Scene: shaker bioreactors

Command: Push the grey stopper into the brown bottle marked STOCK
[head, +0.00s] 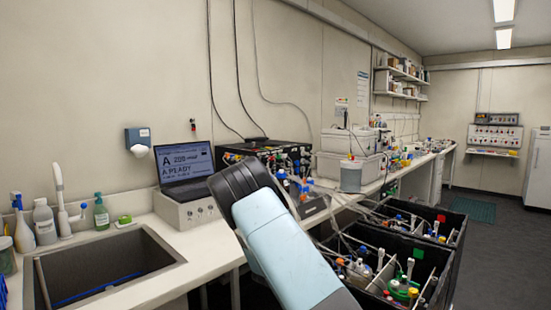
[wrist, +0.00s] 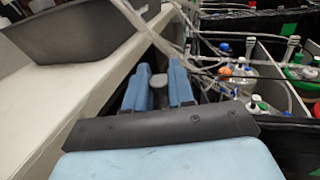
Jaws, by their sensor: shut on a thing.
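In the wrist view my gripper (wrist: 160,84) has its two blue fingers closed on the sides of a small grey stopper (wrist: 158,80), whose rounded top shows between them. The gripper is over the gap beside the white bench edge, left of the black crates. In the head view my arm crosses the middle of the picture and the gripper itself does not show. I cannot make out a brown bottle marked STOCK in either view.
Black crates (head: 340,292) with divided compartments hold several bottles at the lower right, with tubes running over them. Grey floor is clear at the right.

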